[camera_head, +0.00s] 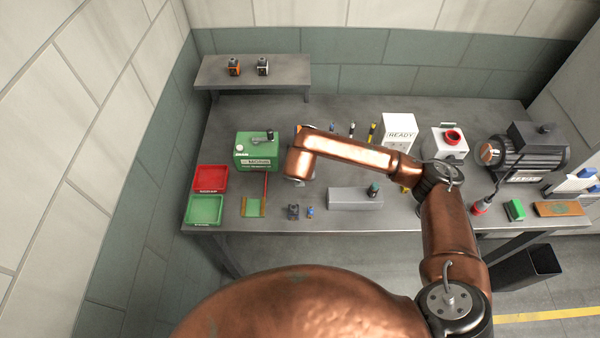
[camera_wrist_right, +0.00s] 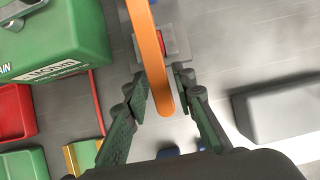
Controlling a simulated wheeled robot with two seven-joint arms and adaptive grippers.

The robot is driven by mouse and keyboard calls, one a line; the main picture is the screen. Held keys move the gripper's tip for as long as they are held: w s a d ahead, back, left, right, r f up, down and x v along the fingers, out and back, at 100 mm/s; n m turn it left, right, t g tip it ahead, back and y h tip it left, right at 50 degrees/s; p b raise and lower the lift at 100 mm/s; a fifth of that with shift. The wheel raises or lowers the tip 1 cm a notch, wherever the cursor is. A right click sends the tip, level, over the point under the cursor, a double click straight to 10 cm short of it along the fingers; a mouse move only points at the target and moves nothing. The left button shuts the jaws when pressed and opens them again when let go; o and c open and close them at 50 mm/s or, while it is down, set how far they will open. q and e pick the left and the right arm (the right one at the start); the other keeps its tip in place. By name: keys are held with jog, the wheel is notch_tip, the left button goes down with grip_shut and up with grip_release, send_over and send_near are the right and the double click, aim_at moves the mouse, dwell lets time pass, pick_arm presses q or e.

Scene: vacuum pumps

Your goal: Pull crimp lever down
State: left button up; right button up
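An orange lever (camera_wrist_right: 154,60) comes down from the top of the right wrist view, with its rounded end between the two fingers of my right gripper (camera_wrist_right: 161,82). The fingers stand apart on either side of it, with narrow gaps visible. Below the lever is a grey base (camera_wrist_right: 143,52) with a small red part (camera_wrist_right: 163,42). In the head view my right arm reaches in from the right and its bent link hides most of the crimp tool and my right gripper. My left gripper is not in view.
A green box (camera_head: 257,151) stands left of my right wrist. Red (camera_head: 211,178) and green (camera_head: 204,210) trays lie at the bench's left edge. A grey block (camera_head: 352,199) and small parts (camera_head: 293,211) lie near the front. A white READY box (camera_head: 399,131) stands behind my arm.

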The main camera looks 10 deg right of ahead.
jog(key=shift+o, duration=0.7)
jog(key=shift+r, duration=0.1)
jog(key=shift+r, duration=0.15)
jog(key=v, duration=1.1)
jog(key=shift+s+r, duration=0.3)
jog(key=shift+s, duration=0.05)
